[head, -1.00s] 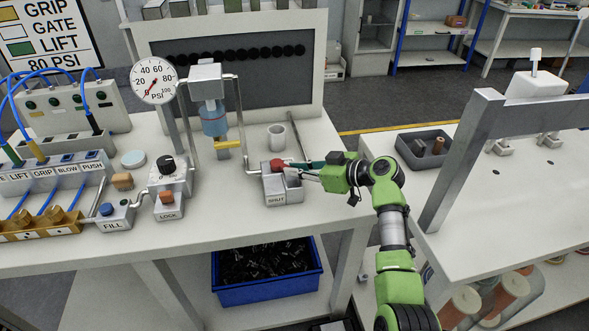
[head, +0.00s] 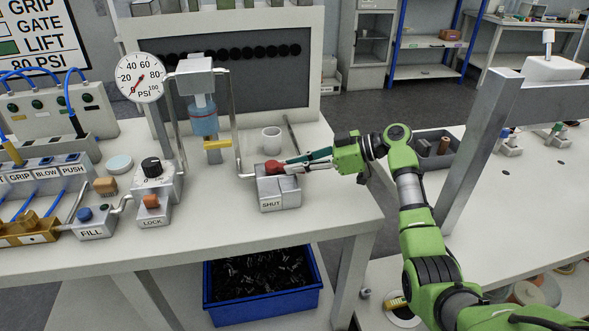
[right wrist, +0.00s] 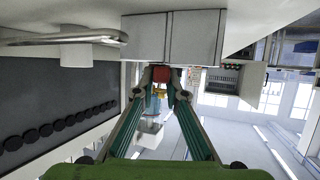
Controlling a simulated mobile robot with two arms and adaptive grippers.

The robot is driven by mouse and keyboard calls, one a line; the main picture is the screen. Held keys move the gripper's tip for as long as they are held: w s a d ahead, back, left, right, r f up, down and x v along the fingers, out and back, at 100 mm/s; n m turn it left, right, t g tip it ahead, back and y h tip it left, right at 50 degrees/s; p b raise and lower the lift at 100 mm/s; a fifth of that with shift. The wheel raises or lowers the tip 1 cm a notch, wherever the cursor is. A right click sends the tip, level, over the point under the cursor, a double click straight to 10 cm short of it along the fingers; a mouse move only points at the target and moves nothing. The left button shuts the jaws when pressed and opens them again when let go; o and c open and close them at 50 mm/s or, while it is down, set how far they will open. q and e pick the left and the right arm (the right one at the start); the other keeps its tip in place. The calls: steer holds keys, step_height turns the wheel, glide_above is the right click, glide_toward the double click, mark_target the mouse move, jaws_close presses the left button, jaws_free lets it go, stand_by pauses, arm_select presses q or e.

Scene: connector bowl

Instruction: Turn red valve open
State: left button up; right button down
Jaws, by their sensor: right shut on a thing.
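The red valve handle (head: 273,167) sits on top of a grey metal block (head: 277,194) marked SHUT, near the front right of the bench. My right gripper (head: 285,165) reaches in from the right and is shut on the red handle. In the right wrist view the red handle (right wrist: 161,74) lies between the two fingertips (right wrist: 162,80). The fingers hide part of the handle, so its exact angle is hard to tell. My left gripper is not in view.
A white cup (head: 271,140) stands just behind the valve block. A pressure gauge (head: 140,77), a LOCK block (head: 152,212) and a FILL block (head: 92,222) stand to the left. A blue bin (head: 262,285) of dark parts sits below the bench.

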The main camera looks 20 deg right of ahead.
steer(key=c, duration=2)
jaws_free()
steer(key=shift+c, duration=0.2)
step_height(320, 180, up, 10)
steer(key=shift+c, duration=0.3)
